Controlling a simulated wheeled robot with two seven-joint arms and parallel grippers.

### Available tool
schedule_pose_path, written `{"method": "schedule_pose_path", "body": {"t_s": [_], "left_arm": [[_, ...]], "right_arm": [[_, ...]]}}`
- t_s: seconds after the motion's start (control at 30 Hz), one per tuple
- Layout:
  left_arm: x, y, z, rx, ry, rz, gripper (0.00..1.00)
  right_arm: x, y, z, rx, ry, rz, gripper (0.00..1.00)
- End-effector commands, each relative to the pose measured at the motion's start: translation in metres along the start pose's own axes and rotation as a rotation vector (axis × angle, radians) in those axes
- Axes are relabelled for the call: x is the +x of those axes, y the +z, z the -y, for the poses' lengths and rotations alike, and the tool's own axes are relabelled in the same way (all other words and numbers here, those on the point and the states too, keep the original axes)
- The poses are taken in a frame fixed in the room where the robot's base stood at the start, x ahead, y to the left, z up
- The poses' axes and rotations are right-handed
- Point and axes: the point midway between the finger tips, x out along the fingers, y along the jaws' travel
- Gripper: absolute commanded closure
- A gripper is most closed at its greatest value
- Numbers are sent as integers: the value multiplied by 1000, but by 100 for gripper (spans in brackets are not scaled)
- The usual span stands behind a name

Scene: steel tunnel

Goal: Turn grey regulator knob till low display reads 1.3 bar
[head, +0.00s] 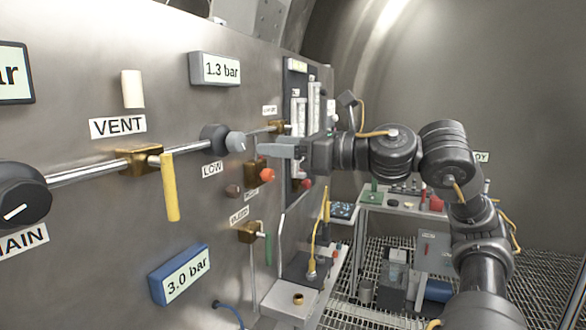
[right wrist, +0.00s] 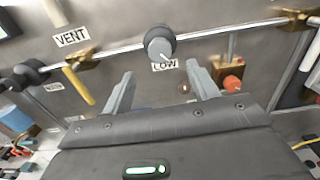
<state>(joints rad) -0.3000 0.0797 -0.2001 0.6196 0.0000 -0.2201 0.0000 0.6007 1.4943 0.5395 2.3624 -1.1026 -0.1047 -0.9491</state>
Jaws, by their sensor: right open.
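The grey regulator knob (head: 235,141) sits on a dark round body on the steel panel, above the LOW label (head: 212,169). The upper display (head: 221,69) above it reads 1.3 bar. My right gripper (head: 262,149) is open and just right of the knob in the head view. In the right wrist view the knob (right wrist: 160,45) lies beyond the gap between the two fingers (right wrist: 158,88), with nothing between them. The knob's white mark shows in the right wrist view. My left gripper is not in view.
A lower display (head: 181,275) reads 3.0 bar. A yellow lever (head: 170,188) hangs under the VENT label (head: 118,125). The MAIN knob (head: 18,195) is at far left. A brass valve with a red knob (head: 266,175) sits close below my right gripper. A bench (head: 385,205) stands behind.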

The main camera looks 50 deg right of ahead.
Motion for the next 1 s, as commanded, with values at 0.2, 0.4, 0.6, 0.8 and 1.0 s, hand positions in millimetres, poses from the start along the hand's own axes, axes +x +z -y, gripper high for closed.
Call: {"method": "schedule_pose_path", "body": {"t_s": [0.2, 0.4, 0.6, 0.8, 1.0], "left_arm": [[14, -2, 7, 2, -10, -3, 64], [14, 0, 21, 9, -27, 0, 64], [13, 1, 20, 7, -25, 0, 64], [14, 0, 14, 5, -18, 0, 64], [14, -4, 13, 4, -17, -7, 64]], "right_arm": [[-21, 0, 0, -1, -1, 2, 41], [-23, 1, 0, 0, 0, -1, 41], [-23, 1, 0, 0, 0, 0, 41], [-23, 1, 0, 0, 0, 0, 41], [-23, 1, 0, 0, 0, 0, 41]]}}
